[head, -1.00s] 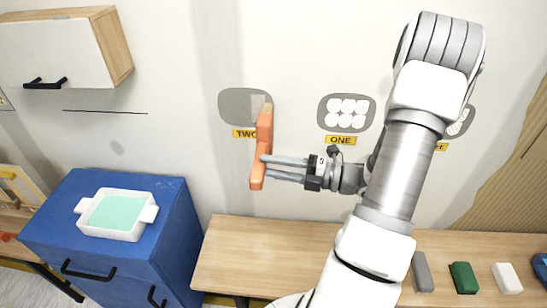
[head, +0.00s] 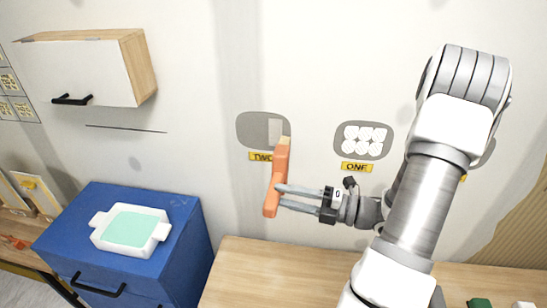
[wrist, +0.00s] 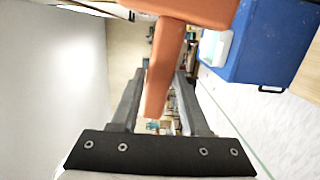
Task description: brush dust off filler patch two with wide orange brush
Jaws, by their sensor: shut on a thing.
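My gripper (head: 281,196) is shut on the orange handle of the wide brush (head: 276,185). The brush stands nearly upright, its pale bristle end up at the lower right edge of filler patch two (head: 251,131). Patch two is a grey rounded patch on the wall with a lighter rectangular area on its right side and a yellow "TWO" label (head: 262,156) below, partly hidden by the brush. I cannot tell whether the bristles touch the wall. The wrist view shows the orange brush (wrist: 172,60) between my fingers; the patch is not visible there.
Patch one (head: 364,140), with several white discs, is to the right. A blue cabinet (head: 190,235) holds a white tray (head: 160,235) with a mint-coloured inside. A wooden bench (head: 270,265) lies below. A wall cupboard (head: 80,75) hangs at upper left.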

